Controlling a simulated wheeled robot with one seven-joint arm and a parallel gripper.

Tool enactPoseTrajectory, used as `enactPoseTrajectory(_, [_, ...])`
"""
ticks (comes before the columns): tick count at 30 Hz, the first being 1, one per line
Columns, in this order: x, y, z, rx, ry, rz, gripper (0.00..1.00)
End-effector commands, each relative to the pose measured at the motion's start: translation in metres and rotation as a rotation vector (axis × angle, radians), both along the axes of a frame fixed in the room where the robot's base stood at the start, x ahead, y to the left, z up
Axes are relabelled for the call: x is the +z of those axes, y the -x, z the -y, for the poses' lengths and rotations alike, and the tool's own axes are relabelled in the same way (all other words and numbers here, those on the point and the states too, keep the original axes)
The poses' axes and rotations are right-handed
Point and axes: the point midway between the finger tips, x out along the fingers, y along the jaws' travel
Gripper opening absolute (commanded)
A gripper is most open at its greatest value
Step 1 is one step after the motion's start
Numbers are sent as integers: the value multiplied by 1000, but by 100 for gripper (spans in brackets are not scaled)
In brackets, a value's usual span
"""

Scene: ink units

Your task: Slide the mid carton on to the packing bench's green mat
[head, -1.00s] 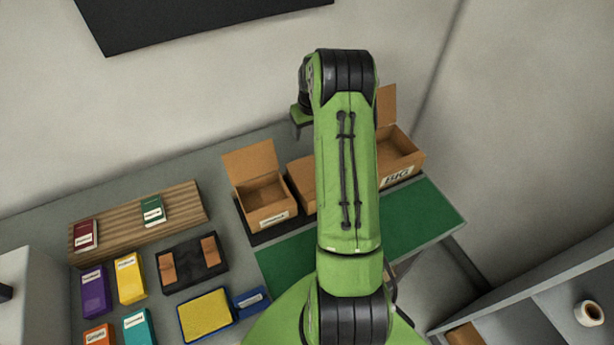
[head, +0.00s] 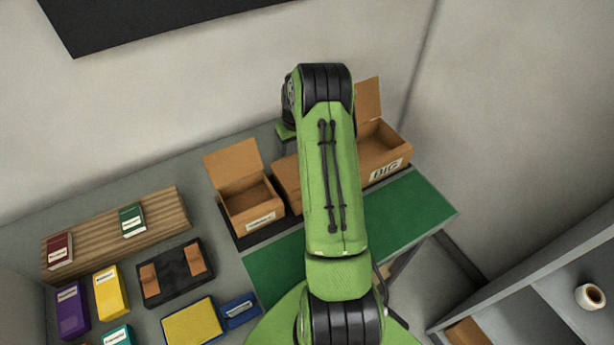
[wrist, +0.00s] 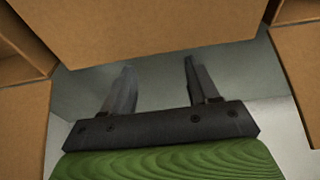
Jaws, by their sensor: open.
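The mid carton (head: 286,180) is brown cardboard and stands between two other cartons on the bench; my arm covers much of it in the head view. In the wrist view a broad plain face of cardboard, seemingly this carton (wrist: 160,30), fills the top. My gripper (wrist: 158,65) is open, with its two fingers apart and empty. The fingertips are at the lower edge of that cardboard; I cannot tell whether they touch it. In the head view the gripper is mostly hidden behind my arm. The green mat (head: 405,215) lies along the bench front, before the cartons, partly covered by my arm.
An open small carton (head: 250,205) stands left on a dark pad. An open carton marked BIG (head: 385,150) stands right. Books, a wooden board (head: 165,215), a black tray (head: 175,272) and a yellow pad (head: 192,322) crowd the left. The visible mat is clear.

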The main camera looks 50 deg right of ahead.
Motion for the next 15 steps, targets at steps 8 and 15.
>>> enactPoseTrajectory(8, [-11, 0, 0, 0, 0, 0, 60])
enactPoseTrajectory(15, [-32, 0, 0, 1, -1, 0, 60])
